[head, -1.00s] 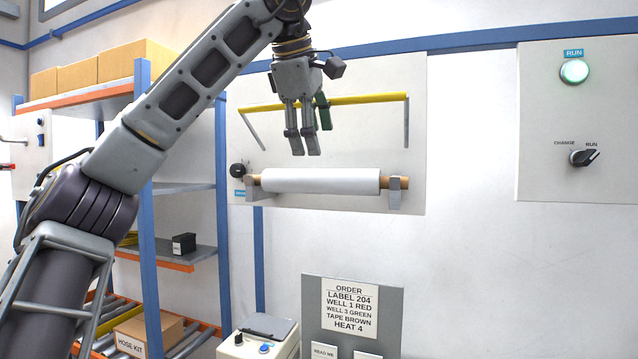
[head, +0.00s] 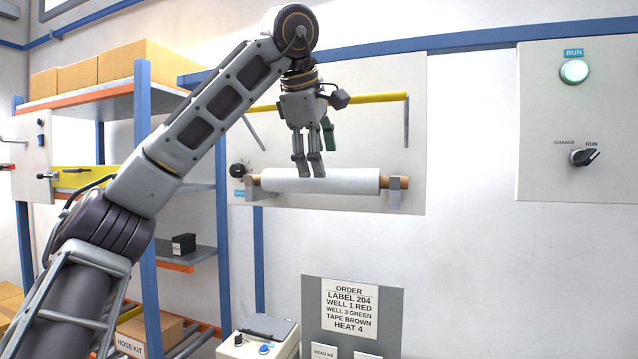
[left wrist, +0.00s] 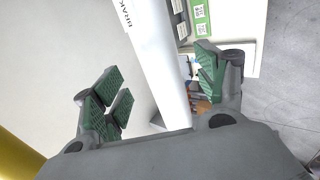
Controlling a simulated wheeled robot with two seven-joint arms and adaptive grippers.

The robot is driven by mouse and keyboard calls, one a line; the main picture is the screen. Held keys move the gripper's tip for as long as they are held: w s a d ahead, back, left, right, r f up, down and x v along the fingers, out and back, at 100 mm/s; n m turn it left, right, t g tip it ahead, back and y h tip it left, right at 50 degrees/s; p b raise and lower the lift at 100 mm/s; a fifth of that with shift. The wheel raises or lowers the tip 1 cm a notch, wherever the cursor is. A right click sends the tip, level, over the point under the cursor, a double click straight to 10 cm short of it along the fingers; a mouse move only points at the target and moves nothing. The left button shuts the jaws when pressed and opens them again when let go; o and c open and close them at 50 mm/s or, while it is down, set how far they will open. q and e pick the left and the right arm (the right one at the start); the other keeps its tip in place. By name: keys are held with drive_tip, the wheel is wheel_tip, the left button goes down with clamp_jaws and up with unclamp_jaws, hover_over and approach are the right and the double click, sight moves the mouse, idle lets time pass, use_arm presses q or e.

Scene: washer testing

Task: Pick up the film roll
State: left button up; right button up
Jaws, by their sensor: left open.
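The film roll (head: 345,181) is a white cylinder on a brown core. It rests horizontally on two grey brackets of the wall panel, below a yellow bar (head: 370,98). My left gripper (head: 309,172) points down at the roll, with its fingertips overlapping the roll's upper part left of its middle. In the left wrist view the white roll (left wrist: 163,55) runs between the spread green-padded fingers of my left gripper (left wrist: 160,92), nearer the right finger. The gripper is open, and I cannot tell whether it touches the roll. My right gripper is not in view.
A black knob (head: 238,170) sits on the panel left of the roll. A blue shelf rack (head: 146,200) with cardboard boxes stands at the left. A control panel (head: 545,120) with a green RUN lamp and a switch is at the right. The wall below it is clear.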

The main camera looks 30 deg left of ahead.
sight(319, 181)
use_arm(q)
drive_tip(key=shift+f, duration=0.1)
idle(0.3)
drive_tip(key=shift+a+x, duration=0.25)
drive_tip(key=shift+x, duration=2.25)
drive_tip(key=c, duration=1.5)
drive_tip(key=shift+r, duration=0.2)
